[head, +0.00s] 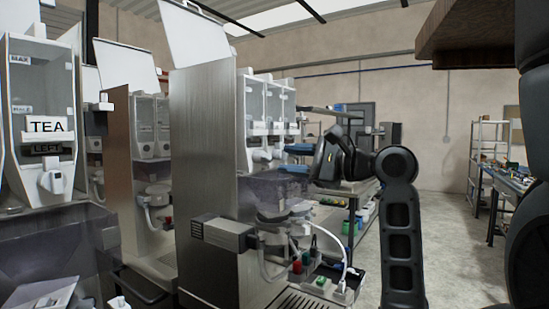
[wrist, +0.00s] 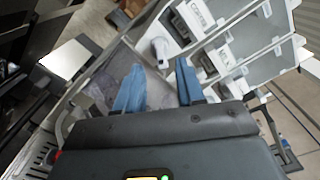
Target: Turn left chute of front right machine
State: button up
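The front right machine (head: 205,150) shows a tall steel side panel, with clear canisters (head: 265,103) and white chutes (head: 262,155) on its front, seen edge-on in the head view. My gripper (head: 296,159) is in front of these chutes with its blue fingers apart and pointing at the machine. In the wrist view my gripper (wrist: 158,87) is open and empty. A white chute (wrist: 160,47) lies just beyond the gap between the fingertips, apart from them. A second chute (wrist: 206,62) is to its right. Which is the left chute I cannot tell for certain.
A machine labelled TEA and LEFT (head: 45,125) stands at the far left, with another machine (head: 130,130) between. A clear smoky hood (head: 270,190) sits below the chutes. Shelving (head: 485,150) and a bench (head: 515,185) stand right, with open floor (head: 450,240) between.

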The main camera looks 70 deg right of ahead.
aim_at(270, 158)
jog(key=shift+p+x, duration=0.35)
jog(key=shift+x, duration=2.35)
jog(key=shift+c, duration=0.4)
grip_shut()
